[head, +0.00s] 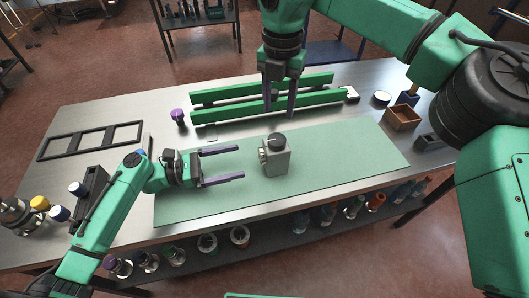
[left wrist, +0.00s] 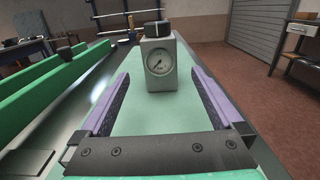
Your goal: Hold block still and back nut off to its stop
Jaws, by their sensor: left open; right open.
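The grey block (head: 276,158) stands upright on the green mat (head: 340,165). A round dark nut (head: 276,140) sits on top of it. In the left wrist view the block (left wrist: 160,75) shows a round dial on its near face, with the dark nut (left wrist: 157,28) above. My left gripper (head: 241,164) is open, its two purple fingers pointing at the block from the left; the block is just beyond the fingertips, with nothing held. My right gripper (head: 280,105) points down behind the block, above the green rails, open and empty.
Two long green rails (head: 240,109) lie behind the mat. A purple-topped item (head: 178,116) and a black frame (head: 92,140) are at the left. A wooden box (head: 402,118) and a white-topped round item (head: 382,97) are at the right. The mat around the block is clear.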

